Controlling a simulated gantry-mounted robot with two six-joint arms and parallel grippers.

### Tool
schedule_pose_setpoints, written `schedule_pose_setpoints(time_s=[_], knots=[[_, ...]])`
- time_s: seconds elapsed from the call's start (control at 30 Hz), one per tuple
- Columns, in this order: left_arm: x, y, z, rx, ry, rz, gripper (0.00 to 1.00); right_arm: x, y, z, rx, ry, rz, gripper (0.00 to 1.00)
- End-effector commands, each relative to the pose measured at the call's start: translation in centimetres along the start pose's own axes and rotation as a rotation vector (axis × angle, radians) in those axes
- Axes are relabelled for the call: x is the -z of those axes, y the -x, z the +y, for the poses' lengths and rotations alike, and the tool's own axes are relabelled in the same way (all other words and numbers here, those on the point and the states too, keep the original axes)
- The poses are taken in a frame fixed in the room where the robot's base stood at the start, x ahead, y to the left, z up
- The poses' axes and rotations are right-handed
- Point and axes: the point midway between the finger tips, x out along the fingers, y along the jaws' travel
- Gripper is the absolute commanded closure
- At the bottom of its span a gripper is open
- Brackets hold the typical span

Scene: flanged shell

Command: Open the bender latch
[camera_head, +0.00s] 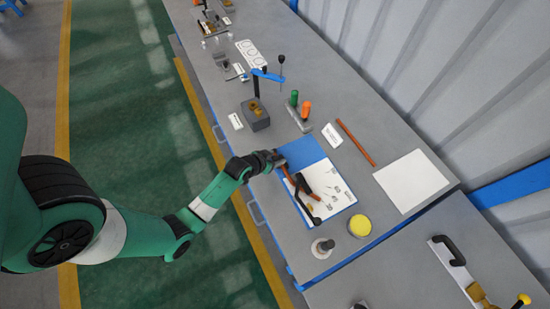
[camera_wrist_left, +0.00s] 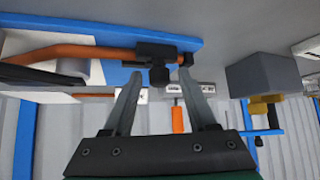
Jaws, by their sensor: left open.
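The bender (camera_head: 302,187), with red-orange handles and black parts, lies on a blue and white board (camera_head: 338,196) on the bench. In the left wrist view its orange handle (camera_wrist_left: 80,52) runs across the upper left. My left gripper (camera_head: 279,160) is at the bender's upper end. In the left wrist view its open fingers (camera_wrist_left: 160,82) point at the black block, which appears between the tips; contact cannot be told. My right gripper is not in view.
A grey block with a brass part (camera_head: 256,115) stands up the bench. Green and orange-handled tools (camera_head: 299,108) stand nearby. A yellow round dish (camera_head: 360,225) and a grey post (camera_head: 322,247) stand near the board. A red rod (camera_head: 356,143) and white sheet (camera_head: 411,180) lie to the right.

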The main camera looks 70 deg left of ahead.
Motion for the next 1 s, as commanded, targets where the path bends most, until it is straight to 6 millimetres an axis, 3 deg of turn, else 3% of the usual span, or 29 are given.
schedule_pose_setpoints(time_s=[0.1, 0.4, 0.43, 1.0], knots=[[0.02, 0.04, 0.00, 0.000, 0.000, 0.000, 0.44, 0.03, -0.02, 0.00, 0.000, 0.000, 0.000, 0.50], [0.01, 0.06, 0.00, 0.000, 0.000, 0.000, 0.98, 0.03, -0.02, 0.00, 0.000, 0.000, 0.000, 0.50], [0.01, 0.06, 0.00, 0.000, 0.000, 0.000, 1.00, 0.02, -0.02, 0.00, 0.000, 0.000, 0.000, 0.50], [0.02, 0.07, 0.00, 0.000, 0.000, 0.000, 1.00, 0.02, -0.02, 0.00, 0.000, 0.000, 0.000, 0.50]])
